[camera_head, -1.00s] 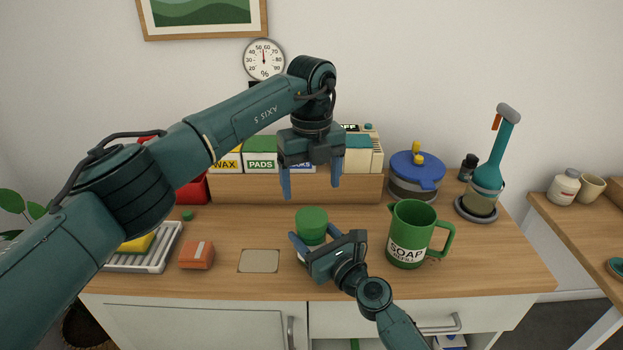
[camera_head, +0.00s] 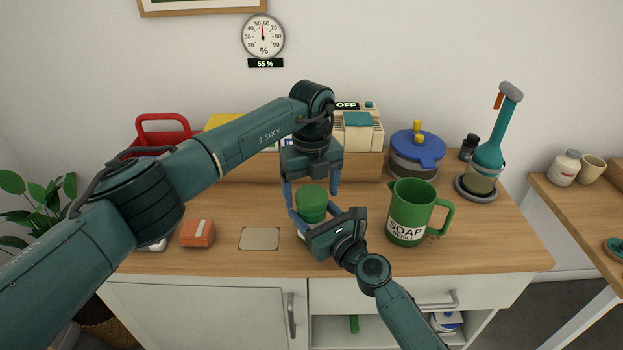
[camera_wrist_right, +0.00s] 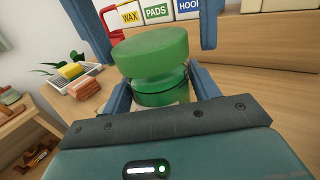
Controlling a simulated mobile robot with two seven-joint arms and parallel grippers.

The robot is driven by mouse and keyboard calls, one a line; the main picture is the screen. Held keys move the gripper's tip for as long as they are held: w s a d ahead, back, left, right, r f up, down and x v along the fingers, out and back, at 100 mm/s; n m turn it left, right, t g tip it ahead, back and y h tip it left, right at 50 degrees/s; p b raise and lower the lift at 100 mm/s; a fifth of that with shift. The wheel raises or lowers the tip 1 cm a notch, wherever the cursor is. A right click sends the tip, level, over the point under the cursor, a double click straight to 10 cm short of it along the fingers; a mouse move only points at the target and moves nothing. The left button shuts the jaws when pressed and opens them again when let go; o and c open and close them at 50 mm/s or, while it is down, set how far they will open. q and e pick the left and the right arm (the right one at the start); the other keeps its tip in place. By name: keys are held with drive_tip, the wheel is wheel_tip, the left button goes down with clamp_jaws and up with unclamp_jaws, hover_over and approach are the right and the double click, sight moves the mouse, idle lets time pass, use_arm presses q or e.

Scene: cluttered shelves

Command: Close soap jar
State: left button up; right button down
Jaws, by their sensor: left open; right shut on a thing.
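The soap jar (camera_head: 312,212) stands on the counter, its green lid (camera_head: 311,194) on top. In the right wrist view, the lid (camera_wrist_right: 150,50) sits above a narrower green neck; I cannot tell whether it is screwed down. My right gripper (camera_head: 311,222) is shut around the jar below the lid. My left gripper (camera_head: 311,196) points straight down from above, open, with one finger on each side of the lid. In the right wrist view its fingers stand apart from the lid. The jar's lower body is mostly hidden by my right gripper.
A green soap refill jug (camera_head: 408,214) stands close to the right. A beige mat (camera_head: 260,239) and an orange block (camera_head: 197,233) lie to the left. A blue-lidded pot (camera_head: 417,158) and a teal brush (camera_head: 490,155) stand behind right. A wooden box row runs behind.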

use_arm(q)
drive_tip(key=c, duration=1)
drive_tip(key=m, duration=0.7)
drive_tip(key=shift+c, duration=0.2)
drive_tip(key=m, duration=0.7)
drive_tip(key=shift+m, duration=0.4)
drive_tip(key=o, duration=1.2)
wheel_tip(320, 180, up, 12)
drive_tip(key=shift+f, duration=0.1)
